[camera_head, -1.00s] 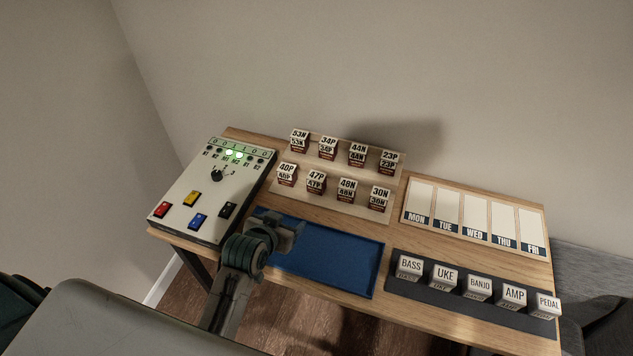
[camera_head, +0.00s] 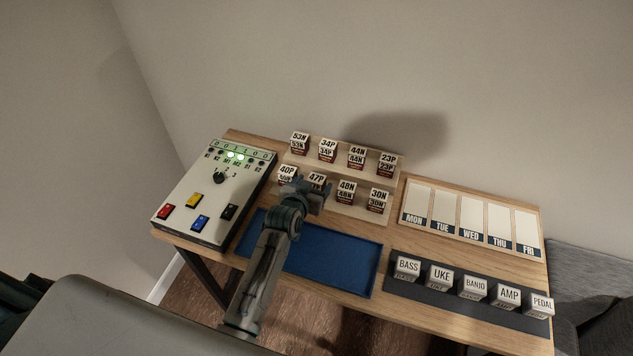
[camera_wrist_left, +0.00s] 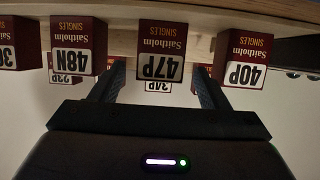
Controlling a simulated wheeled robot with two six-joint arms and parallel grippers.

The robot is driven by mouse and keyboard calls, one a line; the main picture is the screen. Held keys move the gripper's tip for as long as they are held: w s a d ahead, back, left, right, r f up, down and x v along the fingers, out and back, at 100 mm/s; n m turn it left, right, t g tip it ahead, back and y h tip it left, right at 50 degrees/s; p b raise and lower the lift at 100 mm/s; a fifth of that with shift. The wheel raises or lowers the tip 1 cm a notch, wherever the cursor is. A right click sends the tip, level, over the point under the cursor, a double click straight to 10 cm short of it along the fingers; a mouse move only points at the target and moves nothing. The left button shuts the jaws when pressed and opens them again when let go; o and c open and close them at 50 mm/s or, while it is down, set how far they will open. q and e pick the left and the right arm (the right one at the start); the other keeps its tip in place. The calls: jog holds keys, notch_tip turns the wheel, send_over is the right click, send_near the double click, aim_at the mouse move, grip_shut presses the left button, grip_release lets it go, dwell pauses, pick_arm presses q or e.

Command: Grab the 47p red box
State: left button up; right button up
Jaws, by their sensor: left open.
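The 47P red box (camera_head: 317,178) stands in the front row of the wooden rack, with its lower part hidden behind my gripper in the head view. In the left wrist view the 47P box (camera_wrist_left: 161,52) appears upside down, dark red with a white label. My left gripper (camera_head: 312,192) is open in front of it. In the left wrist view the two fingers of the gripper (camera_wrist_left: 160,88) lie on either side of the 47P box. I cannot tell whether they touch it. My right gripper is not in view.
The 40P box (camera_head: 287,173) and 48N box (camera_head: 346,190) stand on either side, close to the fingers. More boxes fill the back row. A blue tray (camera_head: 330,262) lies empty in front. A switch panel (camera_head: 190,195) stands at the left, labelled blocks (camera_head: 440,277) at the right.

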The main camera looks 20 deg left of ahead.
aim_at(314, 184)
pick_arm(q)
jog(key=shift+x, duration=1.55)
jog(key=c, duration=1.1)
jog(key=shift+r+p, duration=0.1)
jog(key=shift+p, duration=0.2)
jog(key=shift+c, duration=0.2)
